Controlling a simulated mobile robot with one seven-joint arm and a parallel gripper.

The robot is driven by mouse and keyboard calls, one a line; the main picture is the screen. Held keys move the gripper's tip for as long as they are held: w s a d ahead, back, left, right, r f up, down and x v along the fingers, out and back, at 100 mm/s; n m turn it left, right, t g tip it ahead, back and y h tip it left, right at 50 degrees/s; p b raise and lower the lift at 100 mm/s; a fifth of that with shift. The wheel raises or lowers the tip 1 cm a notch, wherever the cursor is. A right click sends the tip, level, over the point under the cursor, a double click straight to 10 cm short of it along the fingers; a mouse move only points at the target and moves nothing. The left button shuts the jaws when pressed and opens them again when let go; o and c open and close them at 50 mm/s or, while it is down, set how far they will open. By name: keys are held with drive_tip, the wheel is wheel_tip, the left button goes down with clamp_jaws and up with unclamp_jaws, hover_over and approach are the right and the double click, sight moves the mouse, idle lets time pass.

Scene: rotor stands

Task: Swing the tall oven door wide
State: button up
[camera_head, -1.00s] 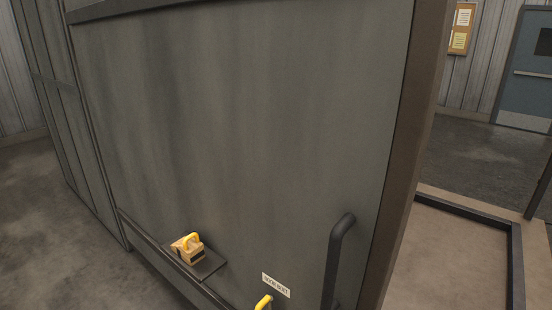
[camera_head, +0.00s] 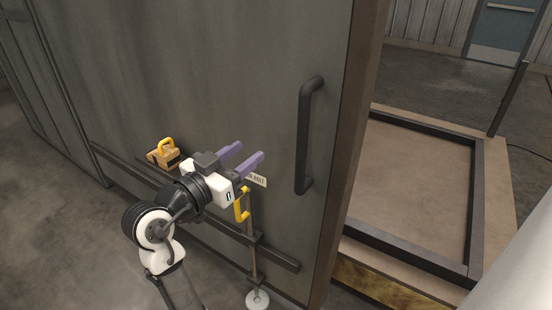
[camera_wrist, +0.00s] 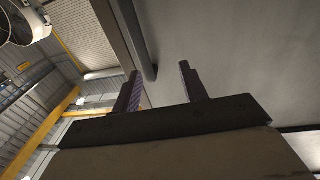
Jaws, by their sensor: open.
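The tall oven door (camera_head: 230,70) is a large grey panel that fills the left and middle of the head view. Its dark vertical handle (camera_head: 305,135) is near the right edge; a dark bar in the wrist view (camera_wrist: 138,45) looks like this handle. My gripper (camera_head: 247,155) is open and empty, left of the handle and apart from it, with its purple fingers pointing up and right. A yellow-handled door bolt (camera_head: 241,206) with a vertical rod runs down to a round floor piece (camera_head: 257,300). My gripper partly hides the "door bolt" label (camera_head: 259,181).
A yellow block with a loop handle (camera_head: 163,154) sits on a small ledge on the door. A horizontal rail (camera_head: 275,257) crosses the door low down. A framed low platform (camera_head: 420,190) lies right of the door edge. Open floor (camera_head: 60,220) lies at left.

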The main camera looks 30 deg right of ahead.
sight(299, 142)
drive_tip(key=d+p, duration=0.1)
drive_tip(key=d, duration=0.4)
drive_tip(key=d+f+g+p, duration=0.1)
drive_tip(key=d, duration=0.4)
drive_tip(key=d+m+g+p, duration=0.1)
drive_tip(key=d, duration=0.4)
drive_tip(key=shift+w+d+f+p, duration=0.2)
drive_tip(key=shift+f+p, duration=0.2)
clamp_jaws()
